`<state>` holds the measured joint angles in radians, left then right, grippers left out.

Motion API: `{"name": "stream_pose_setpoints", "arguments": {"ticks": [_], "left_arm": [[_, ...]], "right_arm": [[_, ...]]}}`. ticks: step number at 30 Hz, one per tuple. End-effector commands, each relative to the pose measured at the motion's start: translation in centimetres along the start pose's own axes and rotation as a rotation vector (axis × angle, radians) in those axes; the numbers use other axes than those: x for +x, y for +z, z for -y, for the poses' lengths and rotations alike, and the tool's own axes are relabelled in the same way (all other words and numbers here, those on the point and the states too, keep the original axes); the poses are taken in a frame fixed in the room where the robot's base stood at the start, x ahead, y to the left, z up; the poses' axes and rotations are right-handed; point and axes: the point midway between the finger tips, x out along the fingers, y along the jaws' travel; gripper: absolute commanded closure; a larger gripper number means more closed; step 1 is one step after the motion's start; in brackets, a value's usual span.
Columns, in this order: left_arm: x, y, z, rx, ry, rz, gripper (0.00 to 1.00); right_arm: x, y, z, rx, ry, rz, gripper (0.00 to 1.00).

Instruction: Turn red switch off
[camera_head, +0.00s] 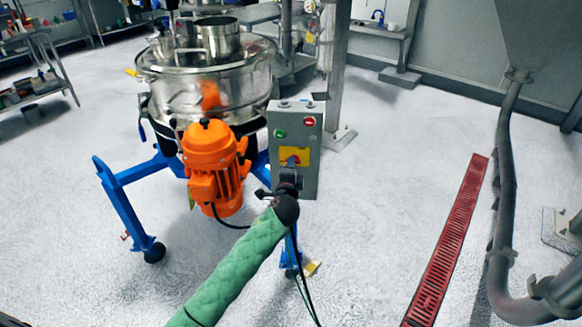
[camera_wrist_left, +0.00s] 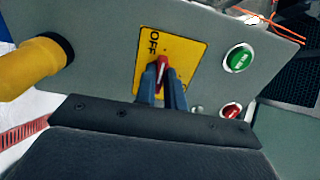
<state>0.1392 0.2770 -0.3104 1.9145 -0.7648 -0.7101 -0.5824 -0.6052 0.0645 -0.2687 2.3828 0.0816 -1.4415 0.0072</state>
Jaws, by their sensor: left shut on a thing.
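The red switch (camera_wrist_left: 163,68) sits on a yellow plate (camera_wrist_left: 186,52) marked OFF, on the face of a grey control box. In the head view the switch (camera_head: 292,160) shows on its yellow plate (camera_head: 301,155), partly covered by my gripper. My left gripper (camera_wrist_left: 163,88) is shut on the red switch, with one dark finger on each side of it. In the head view my left gripper (camera_head: 290,172) reaches the box from below, at the end of the green-sleeved arm. My right gripper is in neither view.
The grey box (camera_head: 308,185) also has a green button (camera_wrist_left: 239,59) and a red button (camera_wrist_left: 231,110). An orange motor (camera_head: 213,165) and the steel sifter (camera_head: 185,75) on blue legs stand to its left. The floor to the right is open up to a red grate (camera_head: 449,240).

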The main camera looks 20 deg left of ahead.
Motion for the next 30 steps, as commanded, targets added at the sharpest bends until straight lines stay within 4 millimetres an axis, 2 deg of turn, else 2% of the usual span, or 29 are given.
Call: {"name": "stream_pose_setpoints", "arguments": {"ticks": [4,5,8,19,30], "left_arm": [[0.0,0.1,-0.1,0.001,0.001,0.002,1.0],[0.0,0.1,-0.1,0.001,0.001,0.002,0.85],[0.0,0.1,-0.1,0.001,0.001,0.001,0.67],[-0.5,0.0,-0.1,0.001,0.001,0.0,0.67],[-5.8,0.1,-0.2,0.0,0.001,0.001,0.67]], "right_arm": [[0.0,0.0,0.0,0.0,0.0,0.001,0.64],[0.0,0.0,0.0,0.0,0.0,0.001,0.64],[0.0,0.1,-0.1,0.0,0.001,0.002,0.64],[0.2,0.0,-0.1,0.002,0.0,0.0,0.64],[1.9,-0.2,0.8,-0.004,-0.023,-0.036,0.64]]}}
